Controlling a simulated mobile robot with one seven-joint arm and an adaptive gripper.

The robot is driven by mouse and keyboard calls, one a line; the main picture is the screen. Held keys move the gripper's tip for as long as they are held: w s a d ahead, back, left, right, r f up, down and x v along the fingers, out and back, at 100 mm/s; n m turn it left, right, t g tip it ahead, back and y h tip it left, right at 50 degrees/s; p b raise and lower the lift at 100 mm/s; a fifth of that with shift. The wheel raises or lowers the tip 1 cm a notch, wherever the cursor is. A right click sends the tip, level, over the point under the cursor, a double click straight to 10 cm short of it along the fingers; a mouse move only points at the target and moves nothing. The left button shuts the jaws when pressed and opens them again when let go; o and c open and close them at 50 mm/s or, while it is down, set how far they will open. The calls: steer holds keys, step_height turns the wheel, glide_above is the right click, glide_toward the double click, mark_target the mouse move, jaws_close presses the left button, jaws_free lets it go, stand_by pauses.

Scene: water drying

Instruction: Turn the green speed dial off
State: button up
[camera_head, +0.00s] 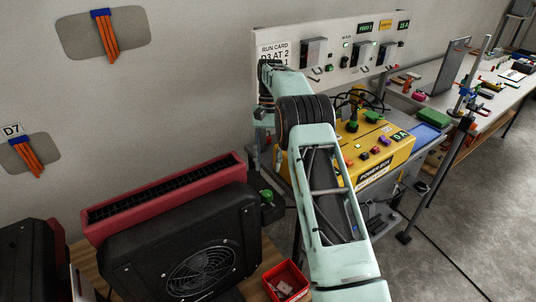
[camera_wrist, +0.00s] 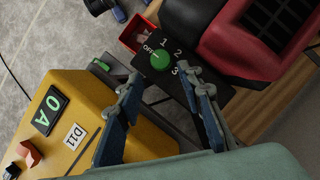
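The green speed dial (camera_wrist: 160,60) is a round knob on a black panel (camera_wrist: 185,48) marked OFF, 1, 2 and 3. Its pointer is too small to read. In the head view the dial (camera_head: 267,196) sits at the right side of the black blower (camera_head: 185,245). My gripper (camera_wrist: 160,77) is open and empty in the wrist view, its two blue-padded fingers apart and pointing toward the dial. The fingertips appear on either side of the knob in the picture; contact cannot be told. In the head view my arm largely hides the gripper.
A yellow power box (camera_head: 375,155) with knobs and buttons stands right of the dial; it also shows in the wrist view (camera_wrist: 75,95). A red slotted unit (camera_head: 165,195) lies behind the blower. A red bin (camera_head: 287,281) sits in front of the dial. A run-card panel (camera_head: 340,48) stands behind.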

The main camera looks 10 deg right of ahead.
steer(key=shift+v, duration=1.35)
